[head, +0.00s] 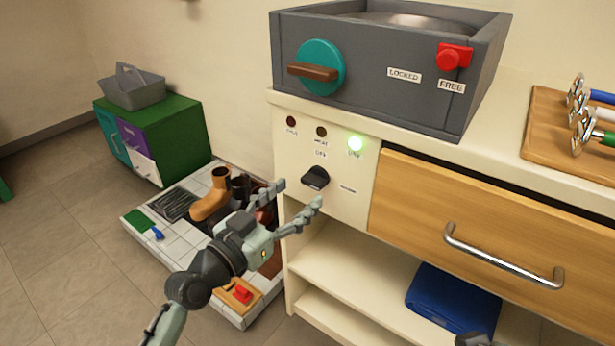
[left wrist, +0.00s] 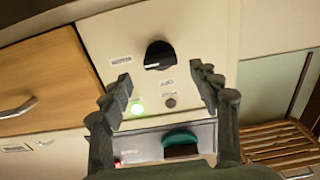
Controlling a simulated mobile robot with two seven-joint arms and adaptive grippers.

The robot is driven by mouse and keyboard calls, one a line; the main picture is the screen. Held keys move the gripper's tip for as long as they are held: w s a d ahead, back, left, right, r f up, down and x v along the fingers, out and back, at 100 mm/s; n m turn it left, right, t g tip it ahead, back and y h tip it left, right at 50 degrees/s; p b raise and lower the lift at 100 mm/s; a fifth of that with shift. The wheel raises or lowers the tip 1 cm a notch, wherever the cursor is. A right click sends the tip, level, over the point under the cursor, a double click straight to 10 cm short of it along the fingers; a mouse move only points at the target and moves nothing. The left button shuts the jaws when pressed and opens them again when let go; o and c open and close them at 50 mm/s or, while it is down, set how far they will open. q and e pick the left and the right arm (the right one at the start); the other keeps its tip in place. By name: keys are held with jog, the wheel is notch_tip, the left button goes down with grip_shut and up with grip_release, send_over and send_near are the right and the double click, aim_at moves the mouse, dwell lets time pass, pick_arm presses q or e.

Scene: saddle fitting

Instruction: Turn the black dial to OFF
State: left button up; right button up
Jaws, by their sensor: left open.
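The black dial (head: 315,177) is on the cream control panel (head: 358,208), under a row of small lamps. It also shows in the left wrist view (left wrist: 159,54), with a white mark along its lower edge. Small labels sit beside it and on its lamp side; I cannot read them surely. The right-hand lamp glows green (head: 355,144); the other two are dark. My left gripper (head: 299,194) is open in front of the panel. In the left wrist view its fingers (left wrist: 161,74) stand apart on either side of the dial, not visibly touching it.
A grey box (head: 365,80) with a teal knob and red slider sits on the counter above. A wooden drawer (head: 440,205) with a metal handle is right of the panel. A blue folded thing (head: 453,300) lies on the shelf below. A tiled tray (head: 150,222) holds boots at left.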

aim_at(309, 183)
pick_arm(q)
jog(key=shift+x, duration=2.35)
pick_arm(e)
jog(key=shift+s+d+f+g, duration=0.15)
jog(key=shift+s+d+g, duration=0.15)
jog(key=shift+s, duration=0.05)
pick_arm(q)
jog(key=shift+c, duration=0.2)
